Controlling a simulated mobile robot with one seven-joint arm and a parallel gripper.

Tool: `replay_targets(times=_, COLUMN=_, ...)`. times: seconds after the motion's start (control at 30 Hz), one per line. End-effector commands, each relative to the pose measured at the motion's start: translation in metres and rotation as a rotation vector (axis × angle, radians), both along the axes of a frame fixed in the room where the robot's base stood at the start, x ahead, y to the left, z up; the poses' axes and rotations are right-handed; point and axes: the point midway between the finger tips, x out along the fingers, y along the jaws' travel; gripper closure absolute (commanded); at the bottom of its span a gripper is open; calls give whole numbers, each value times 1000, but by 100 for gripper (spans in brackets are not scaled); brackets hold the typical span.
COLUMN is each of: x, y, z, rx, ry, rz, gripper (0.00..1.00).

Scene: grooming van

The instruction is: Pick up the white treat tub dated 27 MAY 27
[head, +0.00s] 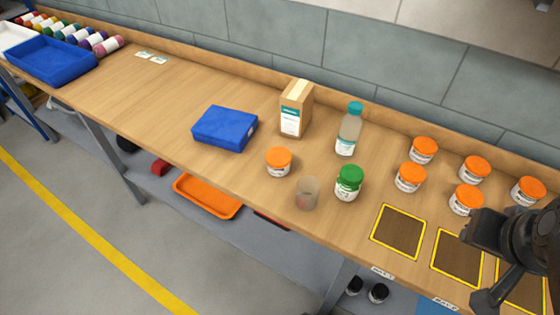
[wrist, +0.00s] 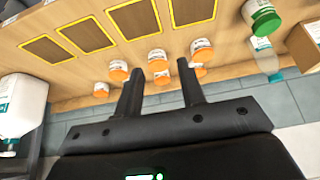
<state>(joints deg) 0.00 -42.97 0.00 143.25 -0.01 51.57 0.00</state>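Several white tubs with orange lids stand on the wooden bench. In the head view, a group at the right includes a rear left tub (head: 423,151), front left tub (head: 410,178), rear middle tub (head: 474,169), front middle tub (head: 465,200) and far right tub (head: 528,191). Another orange-lidded tub (head: 278,162) stands alone near mid-bench. Their dates are too small to read. My gripper (head: 479,266) is at the right, above the bench's front part. In the wrist view my gripper (wrist: 160,84) is open and empty, with orange-lidded tubs (wrist: 157,58) beyond its fingers.
Yellow-edged dark squares (head: 398,232) lie along the front edge. A green-lidded tub (head: 349,184), clear cup (head: 307,194), teal-capped bottle (head: 350,130), carton (head: 295,110) and blue box (head: 224,128) stand left of the group. The bench between them and the blue tray (head: 52,60) is mostly clear.

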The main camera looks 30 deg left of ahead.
Motion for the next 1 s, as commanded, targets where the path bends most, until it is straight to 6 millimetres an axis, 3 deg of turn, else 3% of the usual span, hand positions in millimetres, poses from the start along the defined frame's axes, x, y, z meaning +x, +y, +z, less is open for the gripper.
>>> replay_targets(times=0.37, x=0, y=0, z=0, rx=0, ry=0, rz=0, gripper=63)
replay_targets(times=1.0, x=0, y=0, z=0, rx=0, ry=0, rz=0, gripper=11)
